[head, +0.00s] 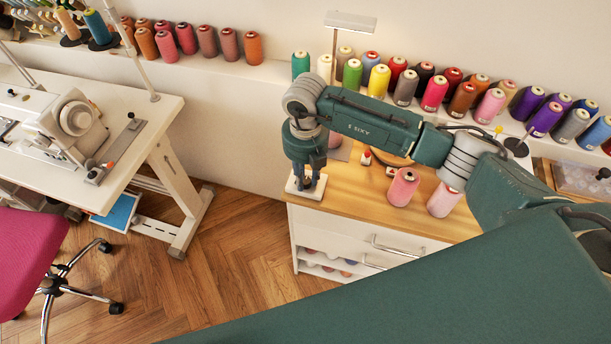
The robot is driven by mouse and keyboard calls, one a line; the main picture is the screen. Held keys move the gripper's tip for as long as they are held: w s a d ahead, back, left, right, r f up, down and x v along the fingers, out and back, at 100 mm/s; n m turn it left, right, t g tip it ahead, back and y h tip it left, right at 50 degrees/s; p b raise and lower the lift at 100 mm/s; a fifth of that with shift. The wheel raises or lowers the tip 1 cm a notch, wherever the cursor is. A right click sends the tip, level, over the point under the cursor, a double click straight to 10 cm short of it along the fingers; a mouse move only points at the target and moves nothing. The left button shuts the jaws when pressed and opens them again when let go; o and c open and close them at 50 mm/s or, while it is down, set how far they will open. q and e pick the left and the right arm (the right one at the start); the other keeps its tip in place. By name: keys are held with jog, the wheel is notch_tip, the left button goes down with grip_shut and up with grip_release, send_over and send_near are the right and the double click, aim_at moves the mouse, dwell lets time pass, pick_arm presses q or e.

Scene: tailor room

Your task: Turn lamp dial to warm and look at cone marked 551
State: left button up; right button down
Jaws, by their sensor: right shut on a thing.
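My right gripper (306,184) points down at the front left corner of the wooden cabinet top. Its fingers are shut at a small white base plate (293,188); the lamp dial between them is hidden, so its setting cannot be seen. The lamp has a flat white head (350,21) on a thin pole, whose lower part is behind my arm. Two pink thread cones, one nearer the middle (403,188) and one to its right (444,200), stand upright on the wood. Their markings are too small to read. My left gripper is out of view.
A ledge behind holds several coloured cones (435,93). A white drawer cabinet (345,232) carries the wooden top. A sewing table (150,130) and pink chair (28,248) stand left. Small red-and-white items (366,157) lie behind the pink cones, partly hidden by my arm.

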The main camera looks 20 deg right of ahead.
aim_at(306, 180)
jog(key=shift+w+r, duration=0.1)
jog(key=c, duration=1.5)
grip_release()
notch_tip(306, 180, up, 12)
